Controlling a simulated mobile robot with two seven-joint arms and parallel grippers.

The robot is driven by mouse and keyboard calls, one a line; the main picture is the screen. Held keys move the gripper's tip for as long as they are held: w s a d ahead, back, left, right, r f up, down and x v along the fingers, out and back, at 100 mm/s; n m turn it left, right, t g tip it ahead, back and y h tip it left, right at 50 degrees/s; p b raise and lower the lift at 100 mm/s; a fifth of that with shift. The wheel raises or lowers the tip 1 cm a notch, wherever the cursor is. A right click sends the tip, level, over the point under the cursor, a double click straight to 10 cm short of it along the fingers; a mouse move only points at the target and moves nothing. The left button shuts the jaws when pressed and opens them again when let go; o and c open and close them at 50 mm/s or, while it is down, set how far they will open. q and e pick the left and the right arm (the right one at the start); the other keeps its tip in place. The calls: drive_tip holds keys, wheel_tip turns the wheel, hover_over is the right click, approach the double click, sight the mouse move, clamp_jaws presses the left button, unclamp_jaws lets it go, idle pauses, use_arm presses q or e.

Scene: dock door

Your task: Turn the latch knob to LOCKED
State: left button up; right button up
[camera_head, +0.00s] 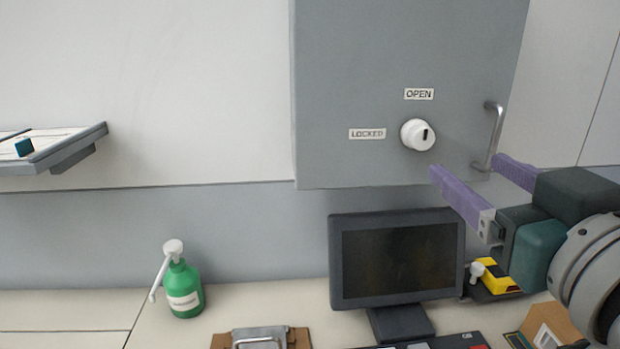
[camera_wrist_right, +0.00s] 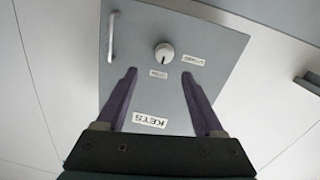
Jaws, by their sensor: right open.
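The white round latch knob (camera_head: 417,134) sits on the grey cabinet door (camera_head: 350,60). A dark mark on its face stands roughly upright, in line with the OPEN label (camera_head: 419,94) above it. The LOCKED label (camera_head: 367,133) is to the knob's left. My right gripper (camera_head: 464,165) is open and empty, below and to the right of the knob, its purple fingers pointing at the door. In the right wrist view the knob (camera_wrist_right: 164,53) shows beyond the gap between the fingertips (camera_wrist_right: 160,75), apart from them. My left gripper is not in view.
A metal handle (camera_head: 494,137) stands on the door's right side, close to my right fingers. Below are a dark monitor (camera_head: 398,258), a green pump bottle (camera_head: 184,288) and a yellow item (camera_head: 496,277). A shelf (camera_head: 60,147) juts out at left. A KEYS label (camera_wrist_right: 150,122) is on the door.

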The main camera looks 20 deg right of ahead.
sight(424, 140)
drive_tip(key=p+x, duration=0.1)
drive_tip(key=x, duration=0.2)
drive_tip(key=p+x, duration=0.1)
drive_tip(key=x, duration=0.5)
drive_tip(key=shift+w+a+r+p, duration=0.1)
drive_tip(key=shift+a+r+p, duration=0.1)
drive_tip(key=shift+a+p, duration=0.2)
drive_tip(key=shift+w+d, duration=0.2)
drive_tip(key=shift+w, duration=0.35)
drive_tip(key=shift+f, duration=0.1)
drive_tip(key=c, duration=0.4)
clamp_jaws()
